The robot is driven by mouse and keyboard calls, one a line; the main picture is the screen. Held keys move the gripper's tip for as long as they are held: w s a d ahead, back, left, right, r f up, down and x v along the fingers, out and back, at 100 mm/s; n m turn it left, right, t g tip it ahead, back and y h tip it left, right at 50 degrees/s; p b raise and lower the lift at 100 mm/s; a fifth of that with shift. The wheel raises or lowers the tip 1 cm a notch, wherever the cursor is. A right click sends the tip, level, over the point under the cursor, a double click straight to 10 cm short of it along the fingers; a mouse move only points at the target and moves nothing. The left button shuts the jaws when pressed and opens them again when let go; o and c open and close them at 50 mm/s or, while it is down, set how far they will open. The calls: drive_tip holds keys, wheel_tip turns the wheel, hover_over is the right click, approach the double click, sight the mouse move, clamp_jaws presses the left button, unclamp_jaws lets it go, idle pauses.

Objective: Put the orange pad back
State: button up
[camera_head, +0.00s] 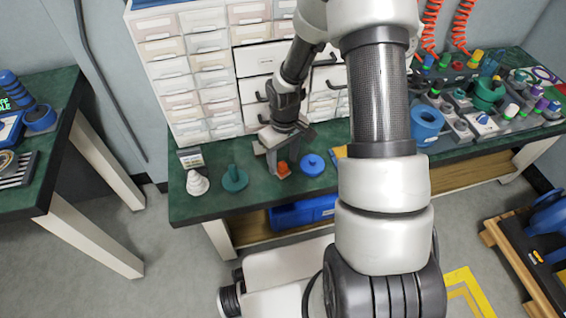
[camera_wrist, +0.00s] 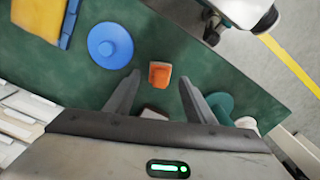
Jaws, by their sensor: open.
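The orange pad (camera_head: 283,169) lies on the green bench top below my gripper in the head view. In the wrist view the orange pad (camera_wrist: 160,74) shows just beyond and between the two open fingers. My gripper (camera_wrist: 155,90) is open and empty, pointing down at the bench. In the head view my gripper (camera_head: 276,160) is partly hidden by its own wrist. A dark piece lies between the fingers near the palm in the wrist view, mostly hidden.
A blue round lidded piece (camera_head: 312,165) stands right of the pad, a teal one (camera_head: 234,178) and a white stepped cone (camera_head: 197,183) to the left. A drawer cabinet (camera_head: 205,75) stands behind. Valves and fittings crowd the bench's right end.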

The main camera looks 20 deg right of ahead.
wheel_tip(320, 180, up, 10)
drive_tip(key=f+p, duration=0.1)
drive_tip(key=p, duration=0.1)
wheel_tip(320, 180, up, 11)
drive_tip(key=m+t+h, duration=0.1)
hover_over(284, 164)
drive_tip(key=s+d, duration=0.1)
drive_tip(key=s, duration=0.1)
drive_tip(key=s+a+r+m+t, duration=0.1)
drive_tip(key=s+r+m+t, duration=0.2)
drive_tip(key=s+r, duration=1.3)
drive_tip(key=shift+a+r+m+t+y, duration=0.2)
drive_tip(key=shift+r+m+t+y, duration=0.15)
drive_tip(key=shift+r+t, duration=0.5)
drive_tip(key=shift+o, duration=0.2)
drive_tip(key=shift+s, duration=0.15)
